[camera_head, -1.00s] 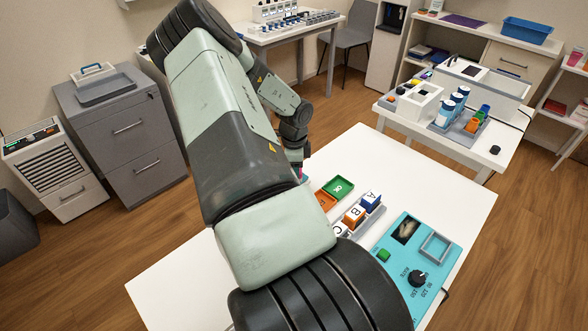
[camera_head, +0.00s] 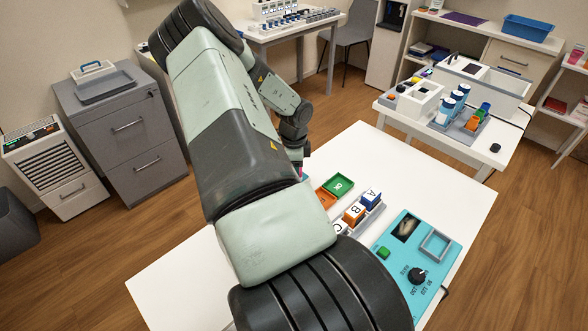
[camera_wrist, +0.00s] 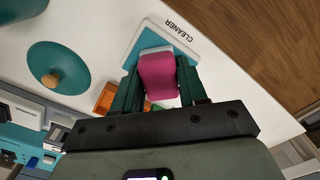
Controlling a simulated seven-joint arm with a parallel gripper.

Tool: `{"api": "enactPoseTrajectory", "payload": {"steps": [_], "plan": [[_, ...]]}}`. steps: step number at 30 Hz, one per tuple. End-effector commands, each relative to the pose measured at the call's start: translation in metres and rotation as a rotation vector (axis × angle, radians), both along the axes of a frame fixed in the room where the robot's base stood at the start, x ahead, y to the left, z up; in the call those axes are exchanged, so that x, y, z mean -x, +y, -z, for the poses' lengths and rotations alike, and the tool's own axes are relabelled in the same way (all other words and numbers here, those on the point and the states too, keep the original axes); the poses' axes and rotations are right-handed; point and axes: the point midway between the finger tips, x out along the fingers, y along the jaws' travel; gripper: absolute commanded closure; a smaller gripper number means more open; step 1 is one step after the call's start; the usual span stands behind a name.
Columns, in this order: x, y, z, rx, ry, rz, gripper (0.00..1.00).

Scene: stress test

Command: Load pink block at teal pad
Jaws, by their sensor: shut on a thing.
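My gripper (camera_wrist: 160,88) is shut on the pink block (camera_wrist: 158,72), with a teal finger on each side of it, in the wrist view. The block overlaps a teal pad (camera_wrist: 149,38) with a pale border lettered CLEANER. I cannot tell whether the block touches the pad or is held above it.
A teal round lid with a wooden knob (camera_wrist: 62,66) lies to the left of the block. A green tray (camera_head: 338,184), lettered blocks (camera_head: 354,214) and a turquoise panel (camera_head: 397,256) occupy the table's right side. The near-left tabletop (camera_head: 180,285) is bare.

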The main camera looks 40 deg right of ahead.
Motion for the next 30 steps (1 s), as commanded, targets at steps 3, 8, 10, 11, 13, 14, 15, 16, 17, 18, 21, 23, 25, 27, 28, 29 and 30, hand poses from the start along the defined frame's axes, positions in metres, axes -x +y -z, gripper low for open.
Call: {"api": "enactPoseTrajectory", "payload": {"steps": [3,8,10,11,13,14,15,16,17,18,21,23,25,27,28,29,30], "plan": [[0.0,0.0,-0.007,0.0,-0.001,0.001,0.82],[-0.001,0.0,-0.02,0.001,-0.002,-0.001,0.82],[0.0,0.0,-0.026,0.001,-0.002,0.0,0.82],[-0.001,0.0,-0.028,0.001,-0.002,0.0,0.82],[-0.001,0.0,-0.034,0.001,-0.001,0.0,0.82],[0.0,0.0,-0.036,0.001,-0.001,0.0,0.82],[0.0,0.0,-0.039,0.0,-0.001,0.0,0.82],[-0.001,0.0,-0.042,0.0,-0.001,0.0,0.82],[-0.001,0.0,-0.044,0.0,-0.001,-0.001,0.82],[0.0,0.0,-0.047,0.0,-0.001,-0.001,0.82],[-0.001,0.0,-0.055,0.0,-0.001,-0.001,0.82],[-0.001,0.0,-0.06,0.001,-0.002,-0.001,0.82],[0.0,0.0,-0.065,0.001,-0.001,0.0,0.82],[0.0,0.0,-0.068,0.001,-0.001,0.0,0.82],[0.0,0.0,-0.069,0.001,-0.001,0.0,0.82],[0.0,0.0,-0.07,0.001,-0.001,0.0,0.82],[0.0,0.0,-0.07,0.0,0.0,0.0,0.82]]}}
